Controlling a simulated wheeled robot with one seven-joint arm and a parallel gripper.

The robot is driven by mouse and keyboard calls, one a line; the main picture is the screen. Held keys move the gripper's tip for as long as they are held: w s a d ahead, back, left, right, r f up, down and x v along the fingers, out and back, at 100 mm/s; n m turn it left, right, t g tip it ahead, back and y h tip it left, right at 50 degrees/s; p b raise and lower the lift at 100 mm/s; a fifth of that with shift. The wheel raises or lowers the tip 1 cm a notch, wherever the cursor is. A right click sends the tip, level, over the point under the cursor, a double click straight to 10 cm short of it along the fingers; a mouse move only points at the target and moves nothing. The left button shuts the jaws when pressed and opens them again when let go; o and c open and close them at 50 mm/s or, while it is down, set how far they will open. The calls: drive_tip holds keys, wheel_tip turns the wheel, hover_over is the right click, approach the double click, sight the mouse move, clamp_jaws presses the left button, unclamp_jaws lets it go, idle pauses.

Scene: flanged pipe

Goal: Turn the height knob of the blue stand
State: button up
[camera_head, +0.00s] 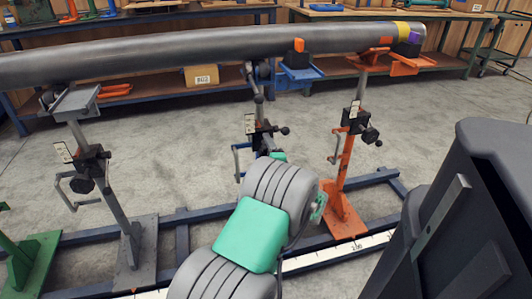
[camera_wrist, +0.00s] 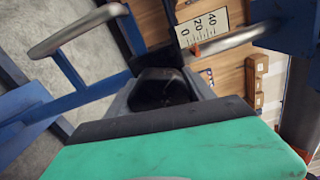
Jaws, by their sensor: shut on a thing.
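The blue stand (camera_head: 257,105) stands behind my arm in the head view, with its blue tray (camera_head: 297,77) up beside the pipe (camera_head: 190,45). Its white scale plate shows in the wrist view (camera_wrist: 197,27), marked 0, 20 and 40 with an orange pointer near 0. My gripper (camera_wrist: 163,82) is shut on the black height knob (camera_wrist: 162,92) at the stand's post. In the head view, my gripper (camera_head: 275,157) is mostly hidden behind my own wrist, and the knob is hidden there.
A grey crank handle (camera_wrist: 75,30) sticks out close to my gripper. A grey stand (camera_head: 115,215) is to the left and an orange stand (camera_head: 345,180) to the right. A dark blue floor rail (camera_head: 370,180) runs below. Shelves (camera_head: 150,100) stand behind.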

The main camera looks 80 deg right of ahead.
drive_tip(key=shift+f+n+b, duration=0.15)
drive_tip(key=shift+n+b, duration=1.15)
drive_tip(key=shift+n, duration=0.9)
drive_tip(key=o, duration=1.4)
drive_tip(key=shift+c, duration=0.2)
drive_tip(key=p+v, duration=0.1)
drive_tip(key=v, duration=0.6)
drive_tip(key=shift+s+a+p, duration=0.2)
drive_tip(key=shift+a+p, duration=0.15)
